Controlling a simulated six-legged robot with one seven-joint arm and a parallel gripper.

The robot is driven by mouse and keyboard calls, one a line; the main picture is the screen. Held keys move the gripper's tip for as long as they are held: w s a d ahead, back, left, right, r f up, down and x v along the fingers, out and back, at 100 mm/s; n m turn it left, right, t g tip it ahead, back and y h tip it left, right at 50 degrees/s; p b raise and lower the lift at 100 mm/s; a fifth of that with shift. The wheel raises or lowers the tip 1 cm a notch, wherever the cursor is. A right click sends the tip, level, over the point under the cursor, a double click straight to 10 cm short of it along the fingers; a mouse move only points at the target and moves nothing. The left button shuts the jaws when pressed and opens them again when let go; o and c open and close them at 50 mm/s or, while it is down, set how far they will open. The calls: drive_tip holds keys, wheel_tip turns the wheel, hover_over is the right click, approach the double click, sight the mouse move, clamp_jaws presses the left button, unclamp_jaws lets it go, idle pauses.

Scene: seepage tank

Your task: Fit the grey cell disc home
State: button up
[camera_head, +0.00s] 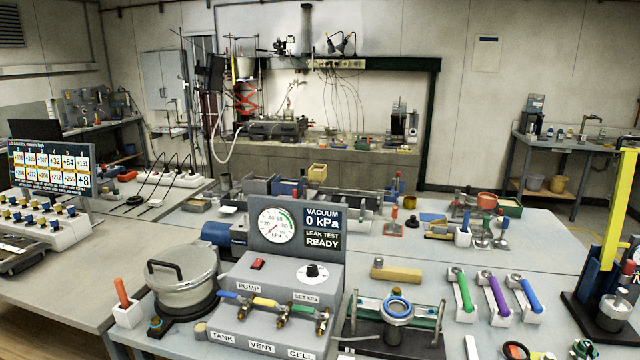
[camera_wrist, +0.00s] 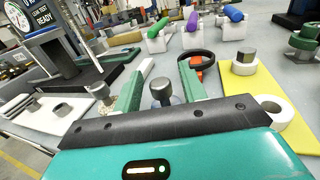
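My gripper (camera_wrist: 167,66) shows in the wrist view, its two green and pale fingers apart. A grey round-headed piece on a stem (camera_wrist: 162,88) stands between the fingers, with gaps visible on both sides; I cannot tell whether it is the cell disc. In the wrist view, a dark cell base (camera_wrist: 95,80) lies at upper left. My gripper is out of the head view.
A pump console (camera_head: 265,300) and metal pot (camera_head: 183,280) stand left of the cell. Green, purple and blue handles on white blocks (camera_head: 497,310) stand to its right.

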clamp_jaws()
drive_tip(key=shift+r, duration=3.05)
drive_tip(key=shift+s, duration=0.1)
